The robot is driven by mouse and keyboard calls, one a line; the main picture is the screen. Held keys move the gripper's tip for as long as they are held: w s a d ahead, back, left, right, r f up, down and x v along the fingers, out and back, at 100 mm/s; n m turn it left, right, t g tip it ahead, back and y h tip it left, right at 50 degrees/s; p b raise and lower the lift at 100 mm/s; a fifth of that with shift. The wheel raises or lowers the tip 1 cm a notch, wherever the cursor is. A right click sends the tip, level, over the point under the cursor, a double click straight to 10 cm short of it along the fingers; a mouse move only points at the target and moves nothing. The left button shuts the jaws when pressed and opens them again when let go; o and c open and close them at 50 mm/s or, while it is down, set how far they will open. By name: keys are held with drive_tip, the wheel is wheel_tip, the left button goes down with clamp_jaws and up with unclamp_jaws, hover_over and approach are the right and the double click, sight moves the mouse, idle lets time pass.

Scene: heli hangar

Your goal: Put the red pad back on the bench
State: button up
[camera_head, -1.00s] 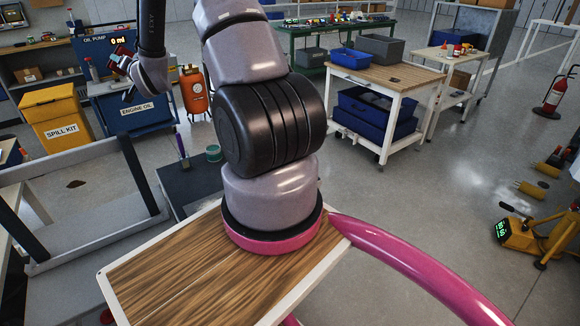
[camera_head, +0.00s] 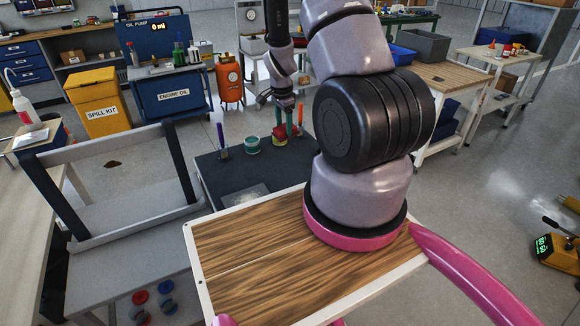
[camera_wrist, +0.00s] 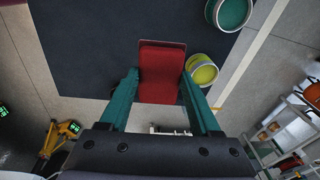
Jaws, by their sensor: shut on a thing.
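My gripper (camera_wrist: 160,84) is shut on the red pad (camera_wrist: 162,70), which sits between its two teal fingers in the wrist view. In the head view the gripper (camera_head: 288,112) hangs pointing down over the far right part of a dark-topped bench (camera_head: 240,178), with the red pad (camera_head: 280,131) low between the fingers. The dark top (camera_wrist: 90,45) lies beneath the pad in the wrist view. I cannot tell whether the pad touches it.
A yellow-green can (camera_wrist: 202,70) stands close to the right finger. A green can (camera_head: 252,145) and a blue upright item (camera_head: 222,140) stand on the dark top. A grey frame (camera_head: 110,185) rises at the left. An orange cylinder (camera_head: 230,82) stands behind.

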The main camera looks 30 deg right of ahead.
drive_tip(key=shift+m+g+y, duration=0.6)
drive_tip(key=shift+g, duration=0.1)
drive_tip(key=s+f, duration=0.1)
drive_tip(key=f, duration=0.1)
drive_tip(key=s+f, duration=0.3)
drive_tip(key=f, duration=0.1)
drive_tip(key=shift+s+a, duration=0.15)
drive_tip(key=shift+a, duration=0.05)
wheel_tip(320, 180, down, 4)
drive_tip(key=shift+f, duration=0.35)
drive_tip(key=shift+c, duration=0.5)
drive_tip(key=o, duration=1.3)
wheel_tip(320, 180, up, 12)
